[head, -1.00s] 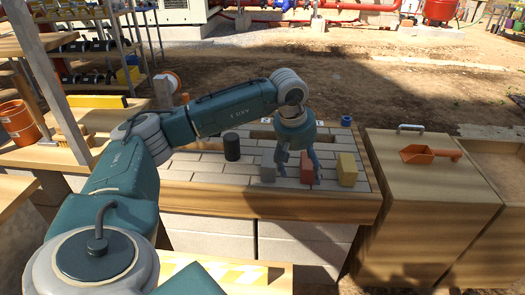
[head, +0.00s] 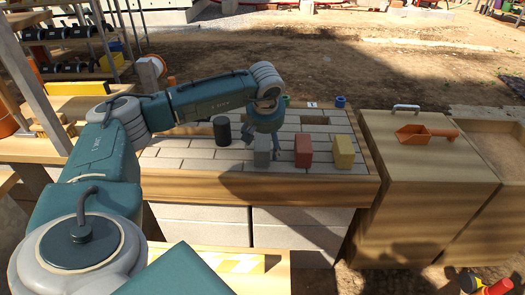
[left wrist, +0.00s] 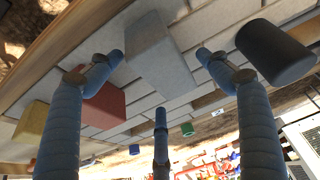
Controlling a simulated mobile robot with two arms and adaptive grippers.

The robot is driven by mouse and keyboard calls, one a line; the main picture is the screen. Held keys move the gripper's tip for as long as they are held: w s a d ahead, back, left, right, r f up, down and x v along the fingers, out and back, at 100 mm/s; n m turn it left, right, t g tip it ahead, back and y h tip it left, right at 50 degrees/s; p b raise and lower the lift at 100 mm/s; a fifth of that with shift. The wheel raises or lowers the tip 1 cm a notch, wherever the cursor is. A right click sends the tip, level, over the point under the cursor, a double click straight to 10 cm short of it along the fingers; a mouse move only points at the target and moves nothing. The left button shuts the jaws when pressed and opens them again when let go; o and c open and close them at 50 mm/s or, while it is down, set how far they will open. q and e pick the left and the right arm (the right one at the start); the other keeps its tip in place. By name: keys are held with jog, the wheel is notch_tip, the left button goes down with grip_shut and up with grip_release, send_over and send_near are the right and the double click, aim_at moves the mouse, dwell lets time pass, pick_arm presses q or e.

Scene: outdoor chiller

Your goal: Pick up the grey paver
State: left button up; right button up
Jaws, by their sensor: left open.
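The grey paver (head: 262,157) stands on the paved bench top (head: 205,153), between a dark cylinder and a red block. My left gripper (head: 263,143) is at the paver, its fingers pointing down and partly hiding it. In the left wrist view the grey paver (left wrist: 158,62) shows between the spread fingertips of the left gripper (left wrist: 159,58), which is open. Gaps show between the fingertips and the paver there, and I cannot tell any contact. My right gripper is not in view.
A dark cylinder (head: 222,130) stands left of the paver. A red block (head: 302,150) and a yellow block (head: 343,151) stand to its right. A blue item (head: 340,101) is at the back edge. A wooden cabinet with an orange scoop (head: 420,133) stands at right.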

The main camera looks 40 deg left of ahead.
pick_arm(q)
jog(key=shift+w+a+f, duration=0.2)
jog(key=shift+f, duration=0.45)
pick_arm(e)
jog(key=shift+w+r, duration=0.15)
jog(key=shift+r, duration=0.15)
pick_arm(q)
jog(key=shift+f, duration=0.1)
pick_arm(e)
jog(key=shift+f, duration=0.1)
pick_arm(q)
jog(key=shift+f, duration=0.1)
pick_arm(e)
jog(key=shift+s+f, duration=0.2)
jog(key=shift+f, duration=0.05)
pick_arm(q)
jog(key=c, duration=1.8)
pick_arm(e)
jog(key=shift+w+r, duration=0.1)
